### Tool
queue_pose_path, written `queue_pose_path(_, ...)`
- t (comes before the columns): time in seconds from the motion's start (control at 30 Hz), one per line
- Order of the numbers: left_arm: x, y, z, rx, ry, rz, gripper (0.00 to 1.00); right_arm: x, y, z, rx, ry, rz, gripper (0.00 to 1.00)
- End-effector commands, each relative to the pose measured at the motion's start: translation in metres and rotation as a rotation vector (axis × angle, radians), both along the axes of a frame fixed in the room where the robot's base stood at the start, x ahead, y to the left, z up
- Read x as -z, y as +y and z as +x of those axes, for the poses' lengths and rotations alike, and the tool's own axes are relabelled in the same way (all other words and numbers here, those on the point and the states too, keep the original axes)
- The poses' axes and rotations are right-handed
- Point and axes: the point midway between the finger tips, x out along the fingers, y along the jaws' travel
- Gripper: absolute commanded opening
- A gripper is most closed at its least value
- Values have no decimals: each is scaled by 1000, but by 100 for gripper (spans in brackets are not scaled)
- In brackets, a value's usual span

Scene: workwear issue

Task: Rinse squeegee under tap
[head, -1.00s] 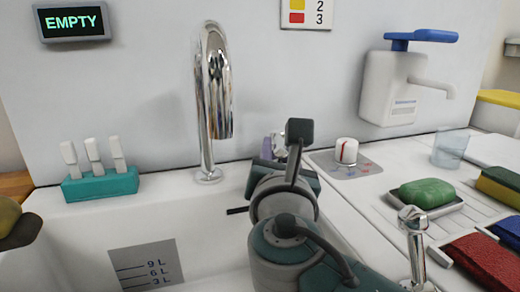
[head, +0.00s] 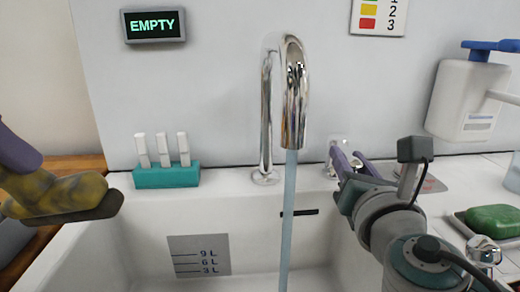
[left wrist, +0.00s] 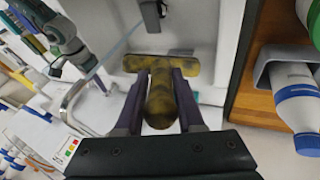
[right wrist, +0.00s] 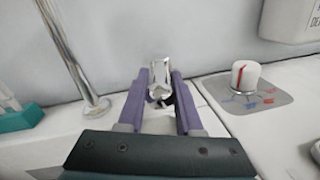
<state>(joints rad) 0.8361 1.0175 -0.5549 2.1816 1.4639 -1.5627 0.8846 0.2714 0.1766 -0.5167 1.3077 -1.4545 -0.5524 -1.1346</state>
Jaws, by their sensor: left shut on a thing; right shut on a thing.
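The squeegee (head: 62,196), mottled yellow-brown with a dark edge, is held over the left side of the sink (head: 130,225), apart from the water. My left gripper (head: 15,160) is shut on its handle (left wrist: 160,103); the crosswise head shows beyond the fingers in the left wrist view. The chrome tap (head: 293,100) runs a stream of water (head: 289,215) into the sink. My right gripper (head: 350,160) is shut on a small chrome tap lever (right wrist: 160,82) at the sink's back ledge, right of the spout. The sink bottom is mostly out of view.
A teal holder (head: 165,177) with white sticks stands on the back ledge. A display (head: 155,24) reads EMPTY. A white dispenser (head: 465,100) and green soap (head: 495,221) are at right. Bottles (left wrist: 297,100) stand left of the sink. Space between squeegee and stream is clear.

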Motion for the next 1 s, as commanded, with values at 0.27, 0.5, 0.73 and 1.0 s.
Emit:
queue_pose_path(0.27, -1, 0, 0, 0, -1, -1, 0, 0, -1, 0, -23, 0, 3, 0)
queue_pose_path(0.5, -1, 0, 0, 0, -1, -1, 0, 0, -1, 0, -21, 0, 2, 52)
queue_pose_path(0.73, -1, 0, 0, -1, -2, 0, 0, 0, -1, -1, -21, 0, 1, 52)
queue_pose_path(1.0, -9, 0, 0, 0, -1, -1, 0, -1, 1, -33, -23, 4, 1, 52)
